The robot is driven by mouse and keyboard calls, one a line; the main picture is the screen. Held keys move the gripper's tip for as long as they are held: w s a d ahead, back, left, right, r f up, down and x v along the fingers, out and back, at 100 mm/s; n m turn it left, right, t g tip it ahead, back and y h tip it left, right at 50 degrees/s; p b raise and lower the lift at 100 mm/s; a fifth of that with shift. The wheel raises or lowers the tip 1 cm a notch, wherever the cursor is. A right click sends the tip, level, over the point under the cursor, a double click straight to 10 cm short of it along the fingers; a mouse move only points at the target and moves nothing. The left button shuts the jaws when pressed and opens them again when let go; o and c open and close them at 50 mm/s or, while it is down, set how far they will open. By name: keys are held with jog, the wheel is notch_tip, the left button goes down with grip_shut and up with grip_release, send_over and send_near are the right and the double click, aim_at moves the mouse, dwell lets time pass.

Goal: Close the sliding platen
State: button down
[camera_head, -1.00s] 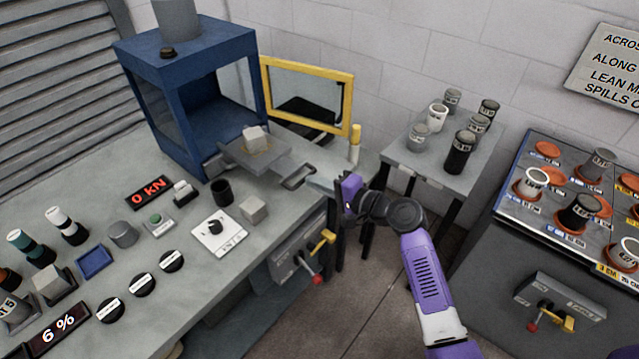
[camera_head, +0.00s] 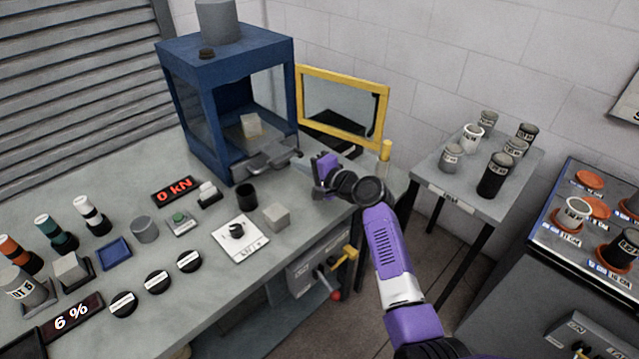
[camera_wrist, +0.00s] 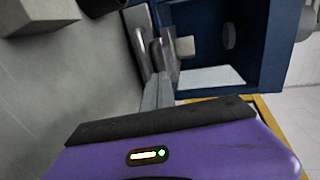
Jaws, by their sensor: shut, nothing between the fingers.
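The sliding platen (camera_head: 262,158) is a grey plate with a front handle (camera_head: 283,159), at the mouth of the blue press (camera_head: 228,95). Most of the plate is inside the press, and its front end with the handle still shows outside. A pale cube (camera_head: 250,125) sits on it. My gripper (camera_head: 303,168) is shut and empty, its fingertips at or very close to the handle. In the wrist view the fingers (camera_wrist: 157,92) point at the handle (camera_wrist: 155,52); contact cannot be told for sure.
The yellow-framed door (camera_head: 342,105) stands open to the right of the press. A dark cup (camera_head: 246,195), a second pale cube (camera_head: 276,216) and a dial plate (camera_head: 240,237) stand on the bench in front. A side table (camera_head: 475,190) with several canisters is at right.

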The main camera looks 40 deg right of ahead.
aim_at(278, 151)
jog(key=b+x, duration=0.1)
jog(key=x, duration=0.1)
jog(key=r+b+x, duration=0.1)
jog(key=x, duration=0.2)
jog(key=b+x, duration=0.1)
jog(key=x, duration=0.2)
jog(key=shift+w+r, duration=0.35)
jog(key=shift+r, duration=0.15)
jog(key=shift+a+r, duration=0.1)
